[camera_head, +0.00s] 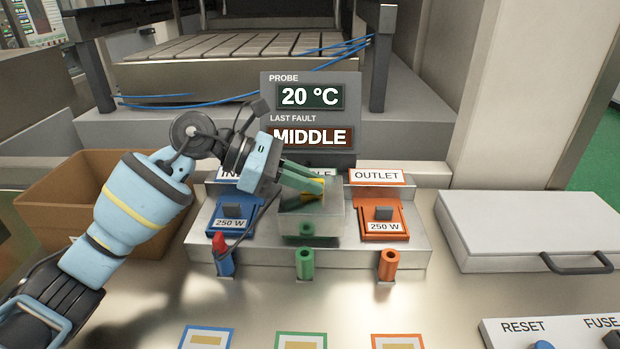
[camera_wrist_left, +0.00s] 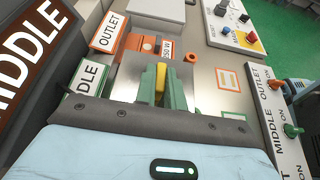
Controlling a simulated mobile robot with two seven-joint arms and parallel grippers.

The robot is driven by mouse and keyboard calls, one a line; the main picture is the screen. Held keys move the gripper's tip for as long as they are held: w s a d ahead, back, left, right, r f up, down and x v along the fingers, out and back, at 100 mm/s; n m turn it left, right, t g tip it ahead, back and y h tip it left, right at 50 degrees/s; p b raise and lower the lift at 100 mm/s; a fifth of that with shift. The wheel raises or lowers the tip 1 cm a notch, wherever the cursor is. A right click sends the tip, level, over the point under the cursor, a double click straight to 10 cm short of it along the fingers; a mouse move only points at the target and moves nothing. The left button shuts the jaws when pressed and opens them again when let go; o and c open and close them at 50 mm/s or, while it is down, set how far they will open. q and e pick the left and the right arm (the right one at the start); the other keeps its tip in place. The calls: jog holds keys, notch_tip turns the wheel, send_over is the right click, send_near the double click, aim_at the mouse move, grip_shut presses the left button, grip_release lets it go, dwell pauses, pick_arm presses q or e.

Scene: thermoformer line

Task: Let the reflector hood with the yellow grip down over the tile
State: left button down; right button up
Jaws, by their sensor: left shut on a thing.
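The reflector hood (camera_head: 328,213) is a shiny metal box over the middle place of the heater block (camera_head: 345,255), between the blue and orange holders. My left gripper (camera_head: 305,180) is shut on its yellow grip (camera_head: 313,188), from the upper left. The left wrist view shows the yellow grip (camera_wrist_left: 160,84) between the green fingers (camera_wrist_left: 162,92), with the hood's metal top (camera_wrist_left: 129,80) around them. The tile in the middle place is hidden by the hood. I cannot tell whether the hood rests on the block or hangs slightly above it. My right gripper is not in view.
The blue holder (camera_head: 222,217) and orange holder (camera_head: 384,216) flank the hood closely. Green (camera_head: 305,264) and orange (camera_head: 389,265) sockets stand in front; a red plug (camera_head: 219,243) is at the blue one. The display (camera_head: 312,108) reads MIDDLE behind. A brown box (camera_head: 85,205) stands left.

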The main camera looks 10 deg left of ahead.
aim_at(300, 193)
pick_arm(q)
notch_tip(300, 193, down, 3)
jog(key=shift+f, duration=0.1)
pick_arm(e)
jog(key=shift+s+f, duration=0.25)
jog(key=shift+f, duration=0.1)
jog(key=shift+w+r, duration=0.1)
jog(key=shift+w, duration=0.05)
pick_arm(q)
jog(key=shift+a+r+p, duration=0.2)
jog(key=shift+a+r, duration=0.05)
jog(key=shift+r, duration=0.2)
jog(key=shift+a+r+p, duration=0.15)
jog(key=shift+a+r, duration=0.05)
jog(key=shift+r, duration=0.25)
jog(key=shift+w+a+r, duration=0.2)
jog(key=shift+a+r, duration=0.1)
jog(key=shift+r, duration=0.3)
jog(key=shift+d+r+p, duration=0.2)
jog(key=shift+r+p, duration=0.3)
jog(key=shift+r, duration=0.15)
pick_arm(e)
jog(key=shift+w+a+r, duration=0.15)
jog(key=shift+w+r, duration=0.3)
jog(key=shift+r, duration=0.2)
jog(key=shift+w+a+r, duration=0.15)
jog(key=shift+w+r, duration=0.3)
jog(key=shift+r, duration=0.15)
